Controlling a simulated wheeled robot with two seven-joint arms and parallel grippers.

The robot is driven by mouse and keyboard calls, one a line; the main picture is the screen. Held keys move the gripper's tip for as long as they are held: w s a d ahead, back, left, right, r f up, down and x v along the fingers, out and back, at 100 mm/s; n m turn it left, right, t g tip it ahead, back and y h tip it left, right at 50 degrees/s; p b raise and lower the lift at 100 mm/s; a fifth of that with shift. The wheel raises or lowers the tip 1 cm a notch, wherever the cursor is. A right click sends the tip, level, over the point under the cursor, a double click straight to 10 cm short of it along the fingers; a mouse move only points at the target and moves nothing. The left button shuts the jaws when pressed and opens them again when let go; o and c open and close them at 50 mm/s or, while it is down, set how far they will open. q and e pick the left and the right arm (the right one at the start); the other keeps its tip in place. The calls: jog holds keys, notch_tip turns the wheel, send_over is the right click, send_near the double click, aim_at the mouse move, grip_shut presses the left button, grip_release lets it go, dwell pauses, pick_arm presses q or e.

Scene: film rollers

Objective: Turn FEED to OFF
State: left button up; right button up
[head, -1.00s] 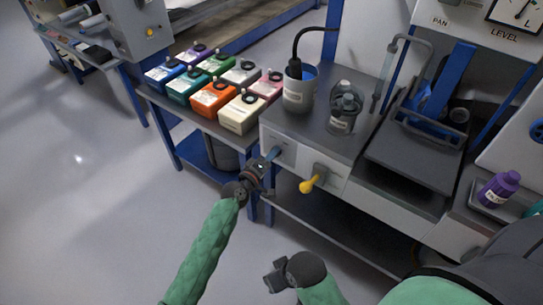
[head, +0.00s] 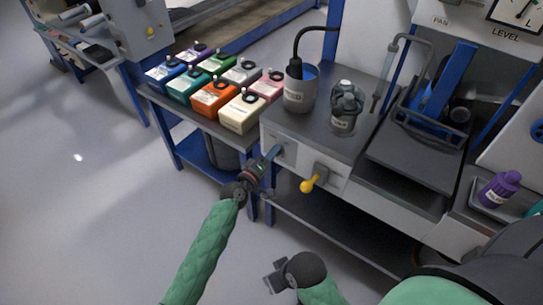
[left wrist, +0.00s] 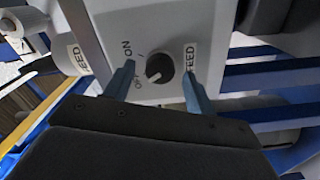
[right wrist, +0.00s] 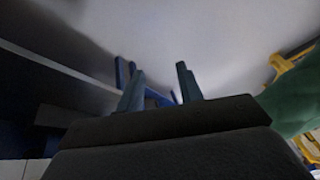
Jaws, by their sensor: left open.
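The FEED knob (left wrist: 159,67) is a round dark knob on a light panel (left wrist: 158,22) in the left wrist view. The ON label (left wrist: 127,48) and the OFF label (left wrist: 137,87) are to its left, and a FEED label (left wrist: 190,57) is to its right. I cannot tell for sure which mark the knob points to. My left gripper (left wrist: 158,74) is open, with one finger on each side of the knob; contact is not clear. In the head view my left gripper (head: 268,160) is at the cabinet front. My right gripper (right wrist: 158,75) is open and empty, low in front of the cabinet.
A yellow-handled valve (head: 311,184) is right of my left gripper. A grey beaker (head: 299,92) and a clear bottle (head: 345,112) stand on the cabinet top. Several coloured boxes (head: 212,98) are on the left bench. Open floor (head: 80,200) lies to the left.

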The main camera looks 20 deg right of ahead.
pick_arm(q)
jog(key=b+v, duration=0.1)
jog(key=v, duration=0.6)
pick_arm(e)
jog(key=shift+w+a+f+t+y, duration=0.3)
jog(key=shift+w+a+f, duration=0.3)
jog(key=shift+a+f, duration=0.15)
pick_arm(q)
jog(key=shift+s+a, duration=0.1)
jog(key=shift+a, duration=0.05)
pick_arm(e)
jog(key=shift+s+a, duration=0.1)
jog(key=shift+s, duration=0.2)
